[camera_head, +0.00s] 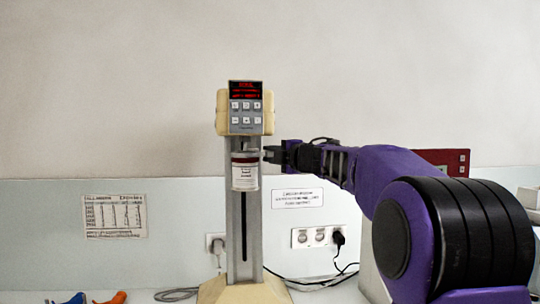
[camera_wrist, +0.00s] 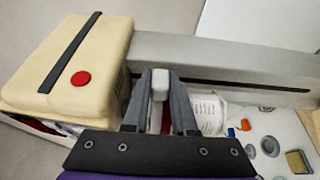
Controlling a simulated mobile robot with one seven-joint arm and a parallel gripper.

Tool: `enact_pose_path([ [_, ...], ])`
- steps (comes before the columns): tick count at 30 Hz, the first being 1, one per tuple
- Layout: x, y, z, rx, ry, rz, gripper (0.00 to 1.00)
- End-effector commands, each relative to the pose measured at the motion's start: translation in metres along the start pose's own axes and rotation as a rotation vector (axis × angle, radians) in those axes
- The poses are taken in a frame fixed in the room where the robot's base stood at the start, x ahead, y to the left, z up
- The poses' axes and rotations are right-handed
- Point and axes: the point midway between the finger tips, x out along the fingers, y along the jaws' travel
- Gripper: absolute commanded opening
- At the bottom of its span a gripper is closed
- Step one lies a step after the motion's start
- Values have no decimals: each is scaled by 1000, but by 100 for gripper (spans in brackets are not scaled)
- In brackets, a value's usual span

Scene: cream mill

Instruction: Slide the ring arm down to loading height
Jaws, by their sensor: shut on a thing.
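The cream mill (camera_head: 244,215) stands upright, with a grey slotted column below a cream head and keypad (camera_head: 246,112). A labelled white jar (camera_head: 245,178) with a dark red band sits at the upper part of the column, just below the head. The ring arm is mostly hidden there; its grey knob (camera_wrist: 159,88) shows between my fingers in the wrist view. My gripper (camera_head: 272,154) reaches in from the right at the jar's top, shut on the knob. In the wrist view the jar's label (camera_wrist: 209,112) shows right of my gripper (camera_wrist: 160,78).
The column's dark slot (camera_head: 244,225) runs clear below the jar. Orange (camera_head: 111,298) and blue (camera_head: 74,299) items lie at the bench's lower left. Sockets (camera_head: 313,237) and cables are behind the mill. A dark red panel (camera_head: 444,162) stands at right. A red button (camera_wrist: 80,78) tops the head.

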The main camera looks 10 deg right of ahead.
Motion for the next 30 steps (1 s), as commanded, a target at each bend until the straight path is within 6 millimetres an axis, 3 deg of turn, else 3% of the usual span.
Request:
enact_pose_path([
  [8, 0, -27, 0, 1, 0, 0, 0],
  [15, 0, -25, 0, -1, 0, 0, 0],
  [16, 0, -25, 0, -1, 0, 1, 27],
  [21, 0, -25, 0, 0, 0, 1, 55],
  [30, 0, -25, 0, 0, 0, 1, 55],
])
